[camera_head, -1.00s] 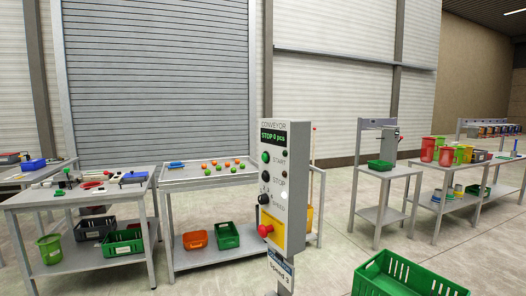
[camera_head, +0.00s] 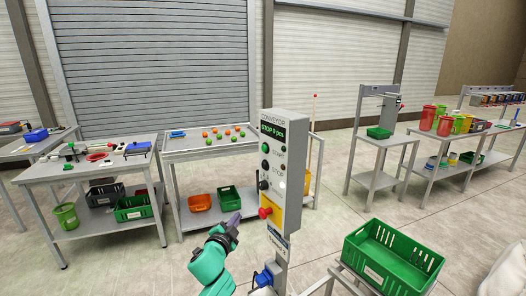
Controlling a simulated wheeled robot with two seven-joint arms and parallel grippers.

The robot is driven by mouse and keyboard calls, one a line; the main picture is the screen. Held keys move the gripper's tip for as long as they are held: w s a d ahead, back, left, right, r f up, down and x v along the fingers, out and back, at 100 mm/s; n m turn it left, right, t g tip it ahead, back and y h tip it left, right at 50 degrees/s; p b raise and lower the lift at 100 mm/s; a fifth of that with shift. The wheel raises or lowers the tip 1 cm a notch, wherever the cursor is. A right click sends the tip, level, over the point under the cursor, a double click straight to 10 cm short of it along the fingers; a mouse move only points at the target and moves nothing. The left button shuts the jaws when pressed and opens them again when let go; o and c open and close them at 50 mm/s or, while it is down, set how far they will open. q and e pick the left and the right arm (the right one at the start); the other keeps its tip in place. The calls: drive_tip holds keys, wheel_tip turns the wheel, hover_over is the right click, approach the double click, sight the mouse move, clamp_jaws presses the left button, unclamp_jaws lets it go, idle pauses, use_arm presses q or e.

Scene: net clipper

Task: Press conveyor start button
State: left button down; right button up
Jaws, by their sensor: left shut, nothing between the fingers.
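The grey conveyor control box (camera_head: 284,165) stands upright on a post in the middle of the view. Its display (camera_head: 272,130) reads STOP 0 pcs. The green start button (camera_head: 265,147) is on the front panel below the display, beside the START label. My left gripper (camera_head: 234,218) comes up from the bottom on a teal arm. It is shut and empty, to the left of the box and lower than the start button, apart from it. My right gripper is not in view.
A red emergency knob (camera_head: 265,212) on a yellow plate sits low on the box. A green crate (camera_head: 392,254) is at the lower right. Behind stand a table with orange and green balls (camera_head: 208,142) and a tool table (camera_head: 85,170). Open floor lies at the left front.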

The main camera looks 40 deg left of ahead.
sight(264, 148)
use_arm(q)
wheel_tip(264, 148, up, 22)
drive_tip(key=s+m+t+y+p, duration=0.1)
drive_tip(key=s+t+y+p, duration=0.1)
drive_tip(key=t+p, duration=0.1)
drive_tip(key=shift+s+t, duration=0.15)
drive_tip(key=shift+t, duration=0.15)
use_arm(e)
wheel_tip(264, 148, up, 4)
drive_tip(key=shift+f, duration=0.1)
use_arm(q)
drive_tip(key=w+d+b, duration=0.2)
drive_tip(key=w+d, duration=0.1)
drive_tip(key=w, duration=0.5)
drive_tip(key=shift+b, duration=0.35)
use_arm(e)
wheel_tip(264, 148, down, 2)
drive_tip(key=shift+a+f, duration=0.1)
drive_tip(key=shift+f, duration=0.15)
use_arm(q)
drive_tip(key=shift+w+d+r, duration=0.1)
drive_tip(key=shift+w, duration=0.1)
drive_tip(key=shift+w+d, duration=0.15)
drive_tip(key=shift+w, duration=0.15)
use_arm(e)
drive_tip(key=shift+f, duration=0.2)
